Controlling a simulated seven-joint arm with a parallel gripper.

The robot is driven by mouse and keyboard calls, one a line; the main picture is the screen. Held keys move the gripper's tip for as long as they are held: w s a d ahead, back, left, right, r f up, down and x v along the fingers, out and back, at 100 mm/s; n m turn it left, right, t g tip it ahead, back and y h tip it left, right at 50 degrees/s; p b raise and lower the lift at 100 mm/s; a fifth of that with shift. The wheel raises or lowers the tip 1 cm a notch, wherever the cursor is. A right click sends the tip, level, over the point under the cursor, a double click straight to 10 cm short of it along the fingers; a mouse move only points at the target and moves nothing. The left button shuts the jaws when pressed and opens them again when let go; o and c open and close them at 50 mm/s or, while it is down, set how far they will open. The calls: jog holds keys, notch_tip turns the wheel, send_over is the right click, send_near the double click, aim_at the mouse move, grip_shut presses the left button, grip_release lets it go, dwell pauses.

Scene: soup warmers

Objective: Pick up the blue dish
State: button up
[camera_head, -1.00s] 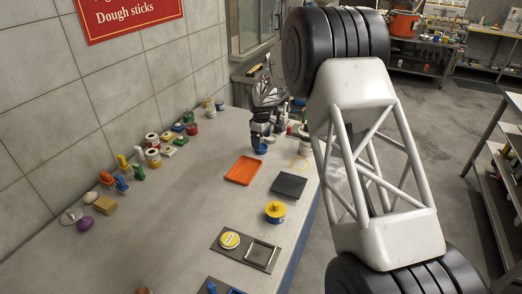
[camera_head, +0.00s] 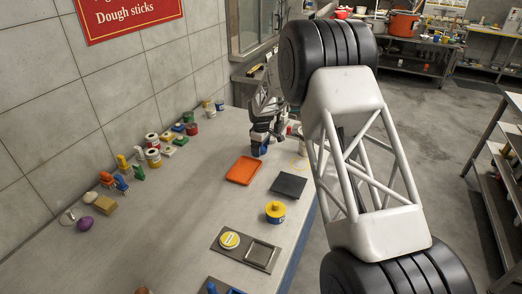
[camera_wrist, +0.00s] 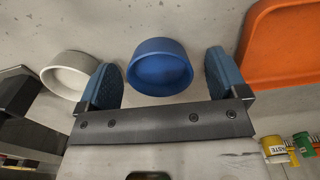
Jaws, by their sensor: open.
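The blue dish (camera_wrist: 160,78) is a small round open bowl on the grey counter, in the middle of the wrist view. My gripper (camera_wrist: 162,62) is open, with one blue finger pad on each side of the dish and a gap visible to the right finger. The left finger is close to the dish rim; whether it touches cannot be told. In the head view my gripper (camera_head: 258,146) is low over the counter behind the orange tray. There the dish cannot be told apart from the blue fingers.
A white dish (camera_wrist: 66,78) stands close outside the left finger. The orange tray (camera_head: 244,170) lies nearby, on the right in the wrist view. A dark plate (camera_head: 289,185) and a blue-and-yellow pot (camera_head: 275,212) stand nearer.

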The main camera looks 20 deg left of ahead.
jog(key=c, duration=1)
jog(key=shift+r, duration=0.1)
jog(key=shift+r, duration=0.8)
notch_tip(320, 180, up, 2)
jog(key=shift+r, duration=0.1)
jog(key=s+d, duration=0.3)
jog(key=s, duration=0.1)
jog(key=s+d, duration=0.3)
jog(key=s, duration=0.1)
jog(key=s+d+r, duration=0.1)
jog(key=s+d, duration=0.2)
jog(key=s, duration=0.2)
